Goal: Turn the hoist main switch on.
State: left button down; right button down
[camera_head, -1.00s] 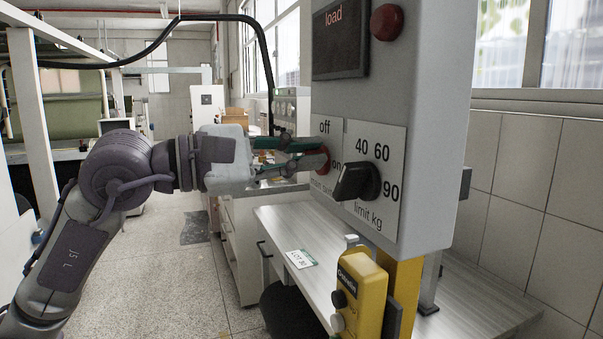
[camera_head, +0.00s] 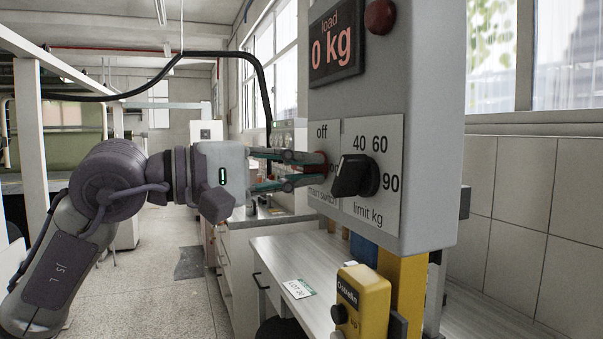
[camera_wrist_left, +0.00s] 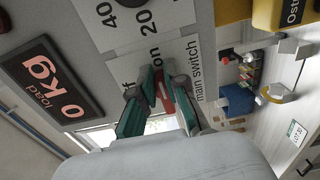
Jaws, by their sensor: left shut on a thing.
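The hoist main switch is a red knob (camera_head: 318,164) on a white plate marked "off", "on" and "main switch", on the front of a grey control box (camera_head: 430,130). My left gripper (camera_head: 308,170) reaches it from the left, its fingers shut on the knob and partly hiding it and the "on" label. In the left wrist view the red knob (camera_wrist_left: 167,100) lies between the fingers (camera_wrist_left: 157,98). The load display (camera_head: 337,45) is lit and reads "0 kg". My right gripper is not in view.
A black limit knob (camera_head: 354,177) sits just right of the main switch. A red lamp (camera_head: 380,16) is above. A yellow pendant (camera_head: 361,303) is below the box. A bench (camera_head: 290,255) stands beneath.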

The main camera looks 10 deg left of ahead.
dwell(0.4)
pick_arm(q)
jog(key=c, duration=1.2)
grip_release()
jog(key=v, duration=1.2)
